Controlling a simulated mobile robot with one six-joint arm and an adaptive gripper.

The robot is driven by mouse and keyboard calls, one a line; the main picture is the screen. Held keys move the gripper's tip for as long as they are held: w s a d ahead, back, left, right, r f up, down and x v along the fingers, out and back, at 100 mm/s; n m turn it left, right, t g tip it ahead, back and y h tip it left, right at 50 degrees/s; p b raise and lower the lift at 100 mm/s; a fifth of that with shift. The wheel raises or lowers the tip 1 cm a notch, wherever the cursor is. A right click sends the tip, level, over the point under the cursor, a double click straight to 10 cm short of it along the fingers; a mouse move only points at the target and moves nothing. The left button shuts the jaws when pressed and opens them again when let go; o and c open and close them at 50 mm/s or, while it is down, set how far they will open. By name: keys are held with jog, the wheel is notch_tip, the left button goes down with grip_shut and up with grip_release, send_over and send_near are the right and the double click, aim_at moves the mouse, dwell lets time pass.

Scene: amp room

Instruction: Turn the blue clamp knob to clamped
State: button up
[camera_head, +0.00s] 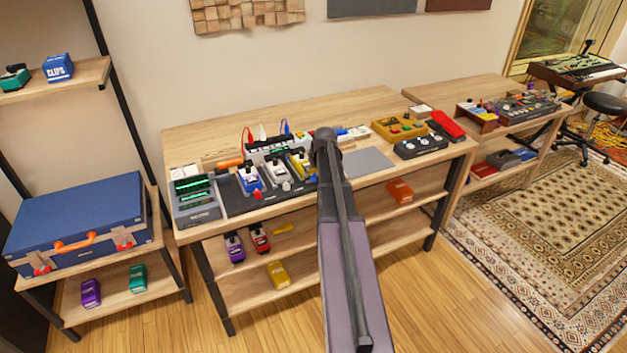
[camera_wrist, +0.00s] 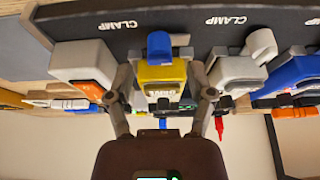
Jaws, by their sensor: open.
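The blue clamp knob (camera_wrist: 159,45) stands on the dark pedalboard (camera_wrist: 185,25), which bears white CLAMP lettering. It sits against the end of a yellow pedal (camera_wrist: 160,72) in the wrist view. My gripper (camera_wrist: 161,72) is open, with one finger on each side of the yellow pedal and the knob ahead between the tips. I cannot tell whether either finger touches. In the head view my arm covers the gripper and I cannot make out the knob. The pedalboard (camera_head: 237,201) and part of the yellow pedal (camera_head: 299,163) show there.
A white clamp knob (camera_wrist: 262,45) and a grey-white pedal (camera_wrist: 236,74) are close on the right. Another pale pedal (camera_wrist: 85,62) is on the left. A grey device (camera_head: 196,197) stands left of the board. A grey mat (camera_head: 370,160) lies bare on the right.

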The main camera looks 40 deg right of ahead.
jog(key=shift+b+x, duration=0.85)
jog(key=shift+x, duration=0.4)
grip_shut()
